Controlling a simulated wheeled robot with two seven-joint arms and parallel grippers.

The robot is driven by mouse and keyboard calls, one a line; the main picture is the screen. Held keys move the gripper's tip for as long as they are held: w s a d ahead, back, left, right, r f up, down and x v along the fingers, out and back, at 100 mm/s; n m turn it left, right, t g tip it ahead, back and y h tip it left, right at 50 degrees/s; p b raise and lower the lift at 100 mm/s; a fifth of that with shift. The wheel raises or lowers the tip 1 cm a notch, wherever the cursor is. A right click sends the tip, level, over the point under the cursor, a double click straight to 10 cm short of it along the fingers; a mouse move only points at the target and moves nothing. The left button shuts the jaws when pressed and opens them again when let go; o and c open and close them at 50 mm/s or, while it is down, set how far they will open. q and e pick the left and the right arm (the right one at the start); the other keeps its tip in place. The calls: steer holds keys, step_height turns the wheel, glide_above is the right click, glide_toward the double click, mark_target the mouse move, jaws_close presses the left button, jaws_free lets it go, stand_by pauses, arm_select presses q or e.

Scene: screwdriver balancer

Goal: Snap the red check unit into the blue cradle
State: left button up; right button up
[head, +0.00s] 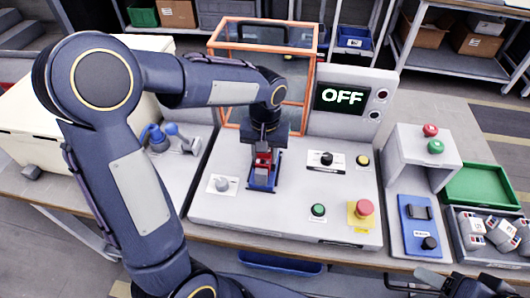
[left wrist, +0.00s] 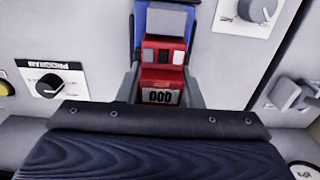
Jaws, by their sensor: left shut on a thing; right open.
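The red check unit (head: 263,161) is between the fingers of my left gripper (head: 264,149), which is shut on it. In the left wrist view the red unit (left wrist: 163,80) shows a small counter on its near face, with a finger of my left gripper (left wrist: 162,88) on each side. The blue cradle (head: 262,184) is fixed on the light grey panel, directly at the unit. Its blue edge also shows in the left wrist view (left wrist: 138,16). I cannot tell whether the unit is seated or just above it. My right gripper (head: 425,281) is open and empty at the bottom right, partly cut off.
An orange-framed guard (head: 222,77) stands behind the cradle, beside a screen (head: 341,98) reading OFF. A black knob (head: 326,158), a green button (head: 318,210) and a red stop button (head: 364,208) are to the right. A green tray (head: 484,186) is further right.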

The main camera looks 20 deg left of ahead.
arm_select(q)
steer(key=shift+s+f+b, duration=0.3)
steer(key=shift+f+b, duration=0.3)
steer(key=shift+f, duration=0.25)
stand_by(1.4)
steer(key=shift+p, duration=0.35)
steer(key=shift+s+f+b, duration=0.1)
steer(key=shift+f+b, duration=0.2)
stand_by(1.5)
steer(key=o, duration=1)
steer(key=shift+r, duration=0.5)
steer(key=shift+o, duration=0.8)
steer(key=r, duration=0.6)
steer(key=r+p, duration=0.1)
steer(key=r, duration=0.2)
steer(key=shift+w, duration=0.3)
